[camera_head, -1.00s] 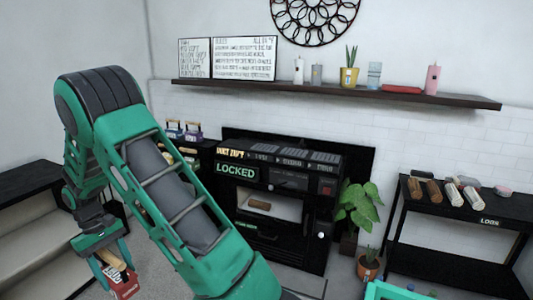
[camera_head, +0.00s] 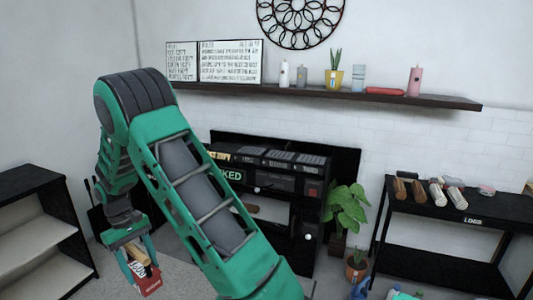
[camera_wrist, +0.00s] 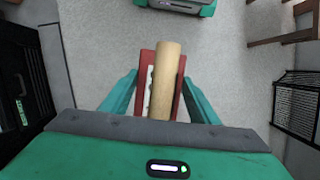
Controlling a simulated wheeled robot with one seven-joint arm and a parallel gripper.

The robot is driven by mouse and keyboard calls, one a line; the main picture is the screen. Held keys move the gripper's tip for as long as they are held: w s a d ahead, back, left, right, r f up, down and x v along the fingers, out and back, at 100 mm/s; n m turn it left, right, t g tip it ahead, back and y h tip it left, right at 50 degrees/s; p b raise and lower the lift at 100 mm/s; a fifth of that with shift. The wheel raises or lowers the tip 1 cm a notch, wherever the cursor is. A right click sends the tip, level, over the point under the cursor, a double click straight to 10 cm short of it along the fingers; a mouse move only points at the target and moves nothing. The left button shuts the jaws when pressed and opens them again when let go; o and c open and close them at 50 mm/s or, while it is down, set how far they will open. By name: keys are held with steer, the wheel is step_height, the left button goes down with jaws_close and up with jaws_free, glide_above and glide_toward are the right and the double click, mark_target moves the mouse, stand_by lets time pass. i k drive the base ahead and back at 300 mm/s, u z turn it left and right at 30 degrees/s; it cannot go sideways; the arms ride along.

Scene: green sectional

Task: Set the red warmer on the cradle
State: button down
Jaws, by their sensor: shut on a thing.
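My gripper (camera_head: 140,268) hangs low at the left of the head view, shut on the red warmer (camera_head: 150,285). The warmer is a red block with white lettering and a pale wooden handle. In the wrist view the red warmer (camera_wrist: 181,103) sits between the two green fingers of my gripper (camera_wrist: 160,98), with its wooden handle (camera_wrist: 166,75) across it. It is held in the air above the grey floor. I cannot make out the cradle in either current view.
A black shelf unit (camera_head: 30,187) stands at left. My arm partly hides a black stove-like unit (camera_head: 290,185) against the wall. A potted plant (camera_head: 345,215) stands beside it. A black log rack (camera_head: 440,215) is at right. Grey floor lies open below my gripper.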

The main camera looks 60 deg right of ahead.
mark_target(252, 150)
steer(key=z, duration=1.4)
steer(key=i, duration=1)
steer(key=z, duration=0.05)
